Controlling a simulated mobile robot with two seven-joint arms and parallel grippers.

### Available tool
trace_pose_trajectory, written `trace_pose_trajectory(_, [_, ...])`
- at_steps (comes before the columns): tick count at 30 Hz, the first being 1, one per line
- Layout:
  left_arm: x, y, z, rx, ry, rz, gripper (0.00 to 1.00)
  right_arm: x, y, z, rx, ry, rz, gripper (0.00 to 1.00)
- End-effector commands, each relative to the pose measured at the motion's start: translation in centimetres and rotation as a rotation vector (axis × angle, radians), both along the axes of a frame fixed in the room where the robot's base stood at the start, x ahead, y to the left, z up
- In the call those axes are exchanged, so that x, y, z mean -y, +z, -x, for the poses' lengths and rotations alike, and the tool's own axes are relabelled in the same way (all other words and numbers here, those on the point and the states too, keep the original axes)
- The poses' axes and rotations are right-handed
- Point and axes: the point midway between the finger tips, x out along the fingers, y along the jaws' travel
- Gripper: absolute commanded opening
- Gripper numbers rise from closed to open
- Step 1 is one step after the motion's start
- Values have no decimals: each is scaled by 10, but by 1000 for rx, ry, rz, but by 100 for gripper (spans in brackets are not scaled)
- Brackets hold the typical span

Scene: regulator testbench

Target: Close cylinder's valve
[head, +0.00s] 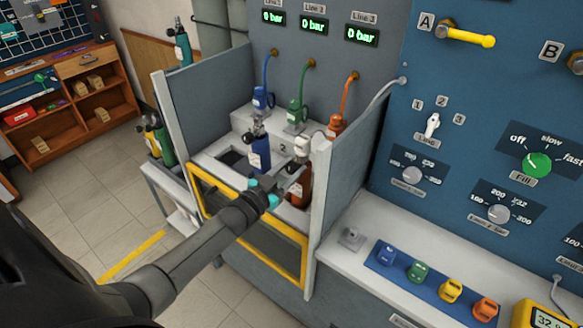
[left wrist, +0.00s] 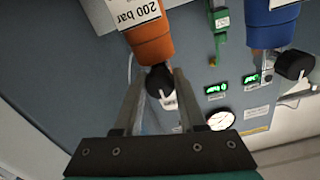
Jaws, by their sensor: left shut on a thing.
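An orange-brown cylinder (head: 301,187) stands in the right slot of the bench bay. The left wrist view shows the orange cylinder (left wrist: 150,40) upside down, with a "200 bar" label and a round black valve knob (left wrist: 159,82) at its end. My left gripper (head: 288,180) reaches in from the front, beside the top of this cylinder. In the left wrist view its two fingers (left wrist: 160,78) lie on either side of the black knob and are shut on it. A blue cylinder (head: 261,150) stands to the left, with its own black knob (left wrist: 294,65). My right gripper is not in view.
A yellow-framed guard (head: 250,222) crosses the bay's front, below my left arm. Grey side panels (head: 343,175) bound the bay. Blue, green and orange hose connectors hang behind, the green one (head: 296,117) in the middle.

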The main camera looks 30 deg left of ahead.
Motion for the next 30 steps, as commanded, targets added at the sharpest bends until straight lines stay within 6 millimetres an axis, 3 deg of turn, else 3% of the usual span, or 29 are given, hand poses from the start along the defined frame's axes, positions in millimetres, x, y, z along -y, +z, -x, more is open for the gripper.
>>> trace_pose_trajectory(11, [0, 0, 0, 0, 0, -11, 0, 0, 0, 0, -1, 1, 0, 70])
trace_pose_trajectory(12, [0, 0, 0, 0, 0, -11, 41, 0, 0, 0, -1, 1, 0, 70])
trace_pose_trajectory(18, [0, 0, 0, 0, 0, -9, 64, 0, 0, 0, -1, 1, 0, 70])
trace_pose_trajectory(20, [0, 0, 0, 0, 0, -9, 70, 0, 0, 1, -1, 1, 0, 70])
trace_pose_trajectory(30, [-1, -1, 3, -1, 0, -7, 70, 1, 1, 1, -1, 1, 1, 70])
